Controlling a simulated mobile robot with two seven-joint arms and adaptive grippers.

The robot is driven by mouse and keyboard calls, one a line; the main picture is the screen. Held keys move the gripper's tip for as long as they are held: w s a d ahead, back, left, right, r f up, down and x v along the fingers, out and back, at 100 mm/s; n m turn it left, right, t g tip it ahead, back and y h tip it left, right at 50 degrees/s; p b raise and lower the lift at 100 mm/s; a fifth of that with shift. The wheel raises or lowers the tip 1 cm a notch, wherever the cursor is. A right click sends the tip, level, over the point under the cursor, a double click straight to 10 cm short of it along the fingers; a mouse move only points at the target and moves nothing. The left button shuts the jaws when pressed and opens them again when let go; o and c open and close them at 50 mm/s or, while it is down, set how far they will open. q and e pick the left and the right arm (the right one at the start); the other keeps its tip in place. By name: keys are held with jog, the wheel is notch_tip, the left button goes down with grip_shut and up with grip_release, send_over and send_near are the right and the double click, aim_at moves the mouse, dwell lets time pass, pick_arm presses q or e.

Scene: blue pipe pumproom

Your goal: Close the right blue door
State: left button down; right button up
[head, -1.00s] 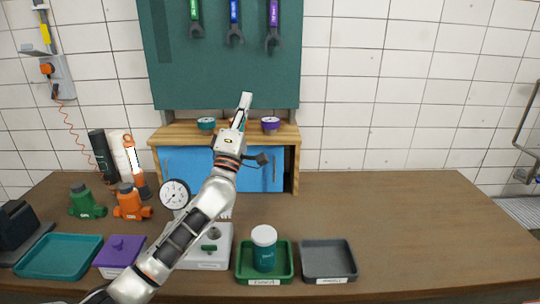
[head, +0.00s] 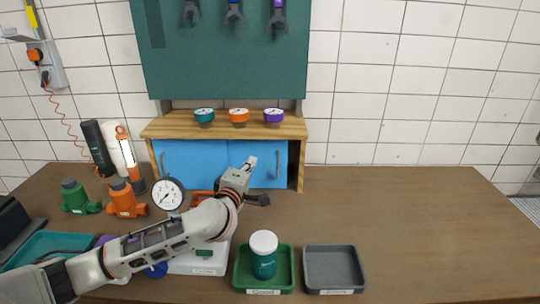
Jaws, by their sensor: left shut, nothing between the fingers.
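The right blue door (head: 267,175) is on the right half of the low wooden cabinet on the table, with a grey upright handle near its right edge. The left blue door (head: 190,158) covers the other half. My right gripper is not in view.
Teal, orange and purple gauges (head: 238,115) stand on the cabinet top (head: 165,125). A round white gauge (head: 167,194) stands left of my arm. A green tray (head: 240,281) with a jar (head: 264,262) and a grey tray (head: 334,270) are in front. The table's right side (head: 420,220) is clear.

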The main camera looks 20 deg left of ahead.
aim_at(286, 150)
pick_arm(q)
jog(key=w, duration=0.6)
jog(key=shift+w+a+f, duration=0.1)
jog(key=shift+w+a, duration=0.05)
jog(key=shift+w, duration=0.15)
jog(key=d, duration=0.2)
jog(key=w+d, duration=0.1)
jog(key=shift+w+f, duration=0.1)
jog(key=shift+f, duration=0.2)
jog(key=shift+w+d+f, duration=0.1)
jog(key=shift+w+d, duration=0.05)
jog(key=shift+d, duration=0.2)
jog(key=d, duration=0.2)
jog(key=w+d, duration=0.1)
jog(key=d, duration=0.1)
jog(key=shift+d, duration=0.15)
jog(key=shift+d, duration=0.1)
